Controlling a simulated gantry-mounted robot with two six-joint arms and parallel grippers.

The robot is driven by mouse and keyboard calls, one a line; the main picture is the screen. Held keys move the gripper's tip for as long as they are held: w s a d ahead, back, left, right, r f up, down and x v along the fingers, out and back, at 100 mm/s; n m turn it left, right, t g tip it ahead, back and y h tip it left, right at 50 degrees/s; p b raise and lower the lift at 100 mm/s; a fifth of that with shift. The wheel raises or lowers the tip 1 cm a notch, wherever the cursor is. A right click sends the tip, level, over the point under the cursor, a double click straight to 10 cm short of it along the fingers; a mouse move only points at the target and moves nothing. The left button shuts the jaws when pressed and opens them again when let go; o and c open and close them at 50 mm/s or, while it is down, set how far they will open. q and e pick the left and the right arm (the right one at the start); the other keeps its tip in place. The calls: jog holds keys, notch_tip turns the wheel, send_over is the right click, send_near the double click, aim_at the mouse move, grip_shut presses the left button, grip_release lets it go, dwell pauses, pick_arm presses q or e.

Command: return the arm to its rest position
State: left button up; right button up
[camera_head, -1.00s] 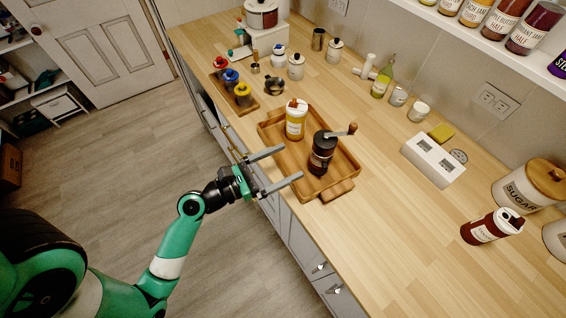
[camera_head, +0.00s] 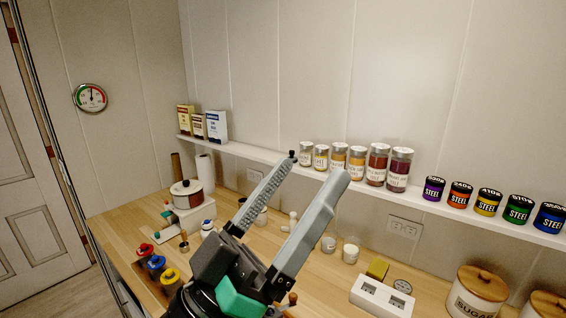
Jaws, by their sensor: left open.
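My left gripper (camera_head: 292,213) is large in the middle of the head view. Its two grey fingers point up and to the right and stand apart, with nothing between them. It is raised in front of the counter and hides part of the countertop behind it. My right gripper is not in view.
A wooden counter (camera_head: 128,223) runs along the wall, with a pot (camera_head: 186,194), colored-top items (camera_head: 157,262), a white socket block (camera_head: 382,297) and a sugar canister (camera_head: 477,292). A wall shelf (camera_head: 270,158) above holds boxes, jars and several steel cans (camera_head: 488,198).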

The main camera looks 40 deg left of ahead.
pick_arm(q)
jog(key=s+r+m+t+p, duration=0.1)
jog(key=s+r+m+p, duration=0.1)
jog(key=r+p, duration=0.7)
notch_tip(320, 180, up, 6)
jog(key=shift+s+d+f+t+y, duration=0.2)
jog(key=shift+s+d+t+y, duration=0.1)
jog(key=shift+s+d+y, duration=0.2)
